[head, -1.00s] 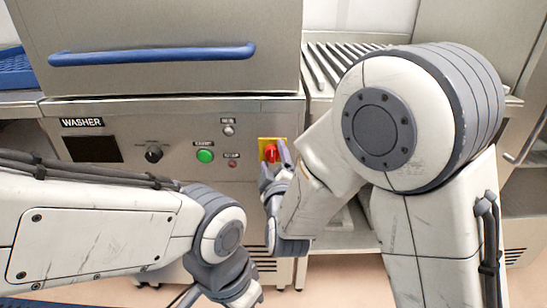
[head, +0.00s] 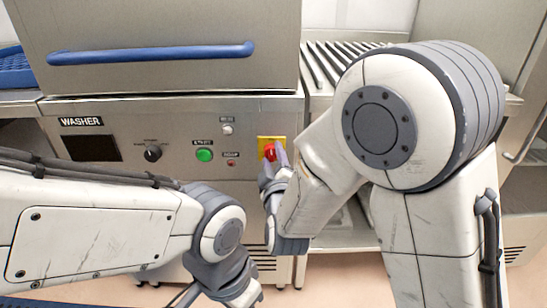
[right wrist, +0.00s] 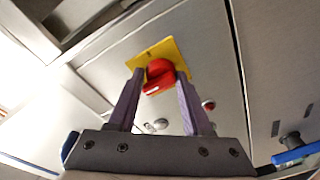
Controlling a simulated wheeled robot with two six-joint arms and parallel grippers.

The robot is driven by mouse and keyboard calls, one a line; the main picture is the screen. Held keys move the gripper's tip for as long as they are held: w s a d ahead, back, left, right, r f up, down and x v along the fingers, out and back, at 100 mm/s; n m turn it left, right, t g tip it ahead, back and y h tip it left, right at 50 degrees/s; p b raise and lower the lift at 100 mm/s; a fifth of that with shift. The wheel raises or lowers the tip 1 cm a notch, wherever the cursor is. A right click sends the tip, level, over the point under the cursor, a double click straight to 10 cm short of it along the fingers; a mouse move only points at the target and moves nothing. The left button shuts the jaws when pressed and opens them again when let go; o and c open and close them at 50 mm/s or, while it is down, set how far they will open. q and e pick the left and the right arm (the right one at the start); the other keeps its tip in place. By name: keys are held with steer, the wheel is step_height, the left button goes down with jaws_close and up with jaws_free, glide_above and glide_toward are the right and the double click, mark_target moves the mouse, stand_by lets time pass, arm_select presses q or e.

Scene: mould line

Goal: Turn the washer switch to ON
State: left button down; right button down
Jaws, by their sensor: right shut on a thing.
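The washer switch is a red knob (head: 269,152) on a yellow plate (head: 263,142), at the right end of the steel washer panel. My right gripper (head: 273,161) is at the knob, its fingers partly covering it. In the right wrist view my right gripper (right wrist: 157,82) has one finger on each side of the red knob (right wrist: 160,70), shut on it, in front of the yellow plate (right wrist: 173,49). A pale mark shows on the knob's face. The switch lettering is not readable. My left arm crosses the lower left; its gripper is out of frame.
The panel also holds a WASHER label (head: 82,122), a dark display (head: 91,148), a black dial (head: 153,153), a green button (head: 204,155) and a small red lamp (head: 231,162). A blue handle bar (head: 150,54) runs above. A roller conveyor (head: 335,62) stands at right.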

steer(key=shift+a+f+m+b, duration=0.1)
steer(key=shift+a+m+b, duration=0.1)
steer(key=shift+m+b, duration=0.2)
stand_by(0.3)
steer(key=shift+m+b, duration=0.9)
steer(key=shift+m, duration=0.3)
steer(key=shift+m+b, duration=0.75)
steer(key=shift+m, duration=0.55)
steer(key=shift+t, duration=0.3)
steer(key=shift+c, duration=1.9)
jaws_free()
steer(key=shift+m, duration=0.3)
steer(key=shift+d, duration=0.1)
